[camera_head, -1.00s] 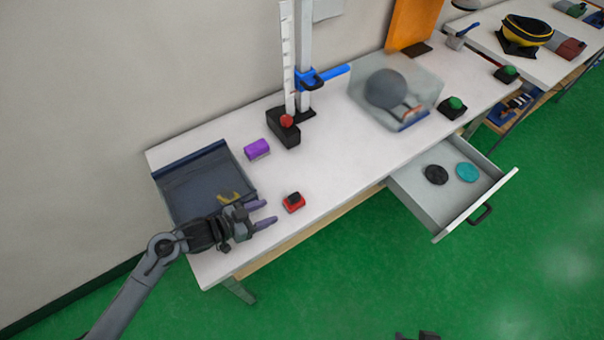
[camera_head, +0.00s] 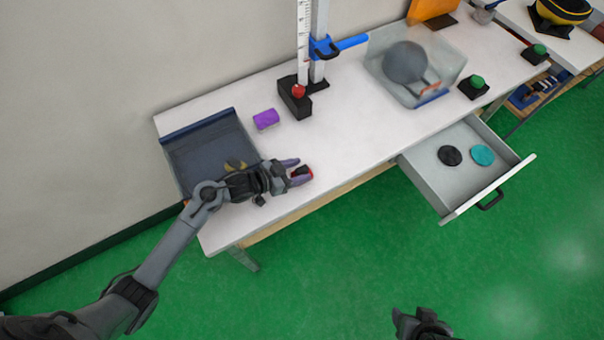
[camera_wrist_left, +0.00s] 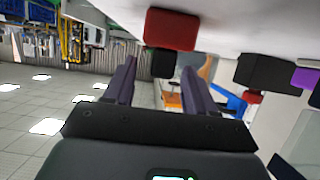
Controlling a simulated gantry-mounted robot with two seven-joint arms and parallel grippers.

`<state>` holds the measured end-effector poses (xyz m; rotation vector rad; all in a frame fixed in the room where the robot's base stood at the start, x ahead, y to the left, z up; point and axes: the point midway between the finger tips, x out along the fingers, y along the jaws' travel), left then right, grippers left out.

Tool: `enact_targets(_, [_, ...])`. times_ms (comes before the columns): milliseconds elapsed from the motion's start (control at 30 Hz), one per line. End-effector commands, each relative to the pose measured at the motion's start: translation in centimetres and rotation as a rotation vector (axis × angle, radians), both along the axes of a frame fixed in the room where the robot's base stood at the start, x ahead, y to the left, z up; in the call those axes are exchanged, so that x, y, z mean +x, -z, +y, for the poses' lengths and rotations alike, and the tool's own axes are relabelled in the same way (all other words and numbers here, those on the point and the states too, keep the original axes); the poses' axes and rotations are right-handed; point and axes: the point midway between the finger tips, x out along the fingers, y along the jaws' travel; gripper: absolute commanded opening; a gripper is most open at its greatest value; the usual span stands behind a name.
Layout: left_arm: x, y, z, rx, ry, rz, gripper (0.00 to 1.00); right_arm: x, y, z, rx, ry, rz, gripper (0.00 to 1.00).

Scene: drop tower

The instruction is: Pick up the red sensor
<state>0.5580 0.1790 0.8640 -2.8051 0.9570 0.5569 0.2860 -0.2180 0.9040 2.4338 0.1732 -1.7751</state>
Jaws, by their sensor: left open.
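The red sensor (camera_head: 306,173), a small red block with a black top, sits on the white table near its front edge. My left gripper (camera_head: 298,171) is right at it, with the two purple fingers on either side, partly hiding it. In the left wrist view, the image is upside down, and the red sensor (camera_wrist_left: 171,28) shows with its black part (camera_wrist_left: 163,63) between or just beyond the open fingertips (camera_wrist_left: 159,68). I cannot tell whether the fingers touch it. My right gripper (camera_head: 422,324) shows only partly at the bottom edge, over the floor.
A dark tray (camera_head: 207,152) lies beside the left arm. An open drawer (camera_head: 425,180) juts out in front.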

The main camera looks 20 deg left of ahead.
Motion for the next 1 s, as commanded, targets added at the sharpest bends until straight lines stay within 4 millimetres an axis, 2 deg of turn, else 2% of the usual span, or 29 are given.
enact_targets(200, [1.33,0.78,-0.97,0.001,-0.001,-0.001,0.55,0.05,0.35,-0.2,-0.008,-0.005,-0.002,0.59])
enact_targets(467, [1.39,0.8,-1.02,0.002,-0.001,0.0,0.54,0.07,0.32,-0.15,-0.006,-0.003,-0.002,0.59])
enact_targets(800, [1.37,0.81,-1.01,0.002,-0.001,0.0,0.02,0.09,0.29,0.03,0.002,0.002,-0.003,0.59])
enact_targets(1000, [1.39,0.76,-1.01,0.001,-0.001,-0.001,0.0,0.09,0.27,0.09,0.005,0.003,-0.002,0.59])
